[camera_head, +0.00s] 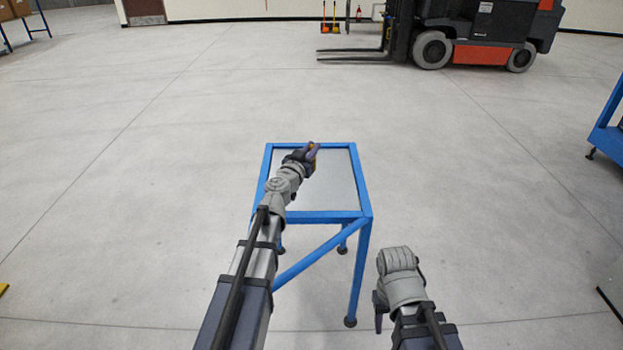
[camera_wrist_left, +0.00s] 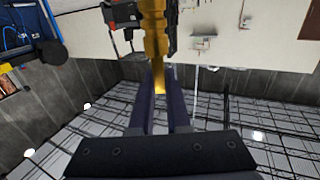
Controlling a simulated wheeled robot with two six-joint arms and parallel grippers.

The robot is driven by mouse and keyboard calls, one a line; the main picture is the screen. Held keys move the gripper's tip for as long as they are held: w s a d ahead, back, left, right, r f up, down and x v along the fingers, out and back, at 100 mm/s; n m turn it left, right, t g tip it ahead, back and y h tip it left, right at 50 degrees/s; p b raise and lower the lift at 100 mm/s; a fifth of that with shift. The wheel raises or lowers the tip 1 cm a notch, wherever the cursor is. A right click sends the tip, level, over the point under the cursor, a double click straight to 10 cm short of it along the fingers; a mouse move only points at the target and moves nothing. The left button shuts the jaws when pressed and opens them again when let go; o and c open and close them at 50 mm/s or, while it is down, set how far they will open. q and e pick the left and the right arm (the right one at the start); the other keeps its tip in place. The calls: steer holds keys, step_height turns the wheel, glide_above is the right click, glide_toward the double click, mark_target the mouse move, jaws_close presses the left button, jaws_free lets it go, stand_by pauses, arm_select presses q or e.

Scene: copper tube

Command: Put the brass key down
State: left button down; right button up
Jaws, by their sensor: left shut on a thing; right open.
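The brass key (camera_wrist_left: 155,38) is a yellow, stepped piece in the left wrist view, with its lower end between the two dark fingers. My left gripper (camera_wrist_left: 160,95) is shut on it. In the head view my left gripper (camera_head: 312,152) is over the back part of the small blue-framed table (camera_head: 367,190), with a small yellow bit at its fingers. How far it is above the top I cannot tell. My right gripper (camera_head: 379,312) is open and sits low, right of the table's front; its fingers are mostly hidden by its wrist.
The table's grey top (camera_head: 335,185) looks bare apart from my left arm across it. A forklift (camera_head: 460,35) stands at the back. Another blue frame (camera_head: 608,130) is at the right edge. The floor around the table is clear.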

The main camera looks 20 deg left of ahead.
arm_select(q)
steer(key=shift+f+b, duration=4)
steer(key=shift+f, duration=0.5)
steer(key=shift+f, duration=0.1)
steer(key=shift+f, duration=0.15)
steer(key=c, duration=0.9)
jaws_free()
steer(key=shift+r, duration=0.2)
